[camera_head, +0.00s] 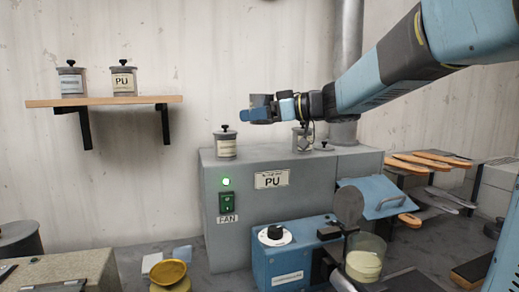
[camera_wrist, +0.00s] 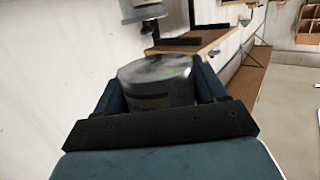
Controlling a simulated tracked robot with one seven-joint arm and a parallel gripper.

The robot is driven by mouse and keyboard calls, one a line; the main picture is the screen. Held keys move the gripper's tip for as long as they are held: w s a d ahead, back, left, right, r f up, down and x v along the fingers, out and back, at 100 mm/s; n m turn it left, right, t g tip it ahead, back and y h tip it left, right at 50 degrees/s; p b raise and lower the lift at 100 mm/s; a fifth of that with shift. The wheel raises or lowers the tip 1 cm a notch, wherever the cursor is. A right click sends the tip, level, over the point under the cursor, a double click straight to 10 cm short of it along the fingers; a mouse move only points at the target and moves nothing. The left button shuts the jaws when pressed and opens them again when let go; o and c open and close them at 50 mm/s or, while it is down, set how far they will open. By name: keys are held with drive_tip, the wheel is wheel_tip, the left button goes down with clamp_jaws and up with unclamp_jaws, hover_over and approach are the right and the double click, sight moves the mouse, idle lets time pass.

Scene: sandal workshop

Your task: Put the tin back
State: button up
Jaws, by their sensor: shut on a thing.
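My gripper (camera_head: 268,112) is in the air above the grey cabinet, shut on a grey tin (camera_head: 261,100). In the wrist view the held tin (camera_wrist: 155,82) sits between both fingers, its label side dark and unreadable. I cannot tell whether it has a lid. Two lidded tins, one with a pale blue label (camera_head: 71,82) and one marked PU (camera_head: 124,82), stand upright on the wooden wall shelf (camera_head: 52,102). Another lidded tin (camera_head: 225,146) stands on the cabinet's left end. An uncovered-looking tin (camera_head: 301,141) stands farther right, with a loose lid (camera_head: 324,146) beside it.
The shelf's right end is bare. The grey cabinet (camera_head: 330,180) carries a PU plate and a lit green lamp; a metal duct (camera_head: 346,60) rises behind it. A blue machine (camera_head: 290,255), a glass jar (camera_head: 364,262) and racked soles (camera_head: 410,163) are in front and right.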

hover_over(258, 156)
wheel_tip(258, 156, down, 7)
drive_tip(key=shift+r, duration=0.1)
drive_tip(key=shift+w+f, duration=0.1)
drive_tip(key=shift+f, duration=0.15)
drive_tip(key=shift+w+f, duration=0.1)
drive_tip(key=shift+f, duration=1.55)
drive_tip(key=shift+f, duration=0.1)
drive_tip(key=o, duration=1.4)
drive_tip(key=shift+c, duration=0.2)
drive_tip(key=v, duration=1.2)
